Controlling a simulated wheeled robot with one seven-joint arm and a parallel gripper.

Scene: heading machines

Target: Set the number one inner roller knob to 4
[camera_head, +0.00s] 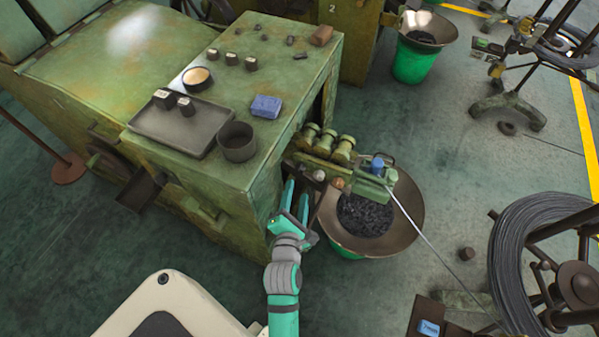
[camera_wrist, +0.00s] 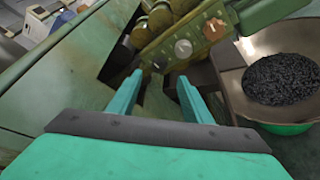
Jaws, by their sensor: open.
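The green roller unit (camera_head: 325,150) sticks out from the side of the machine, and it also shows at the top of the wrist view (camera_wrist: 160,20). On its near plate are a pale round knob (camera_wrist: 183,48) and a brownish round knob (camera_wrist: 214,29); a smaller part (camera_wrist: 156,65) sits at the plate's left end. I cannot tell which is number one, and no scale or setting is readable. My gripper (camera_wrist: 160,77) is open and empty, its teal fingers pointing toward the plate, apart from the knobs. In the head view my gripper (camera_head: 297,190) is just left of and below the unit.
The machine's green cabinet (camera_head: 225,185) stands close to the left of my gripper. A wide metal funnel (camera_head: 405,205) of dark pieces sits under the roller unit. A wire (camera_head: 425,235) runs from the unit to a coil (camera_head: 520,250) at the right.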

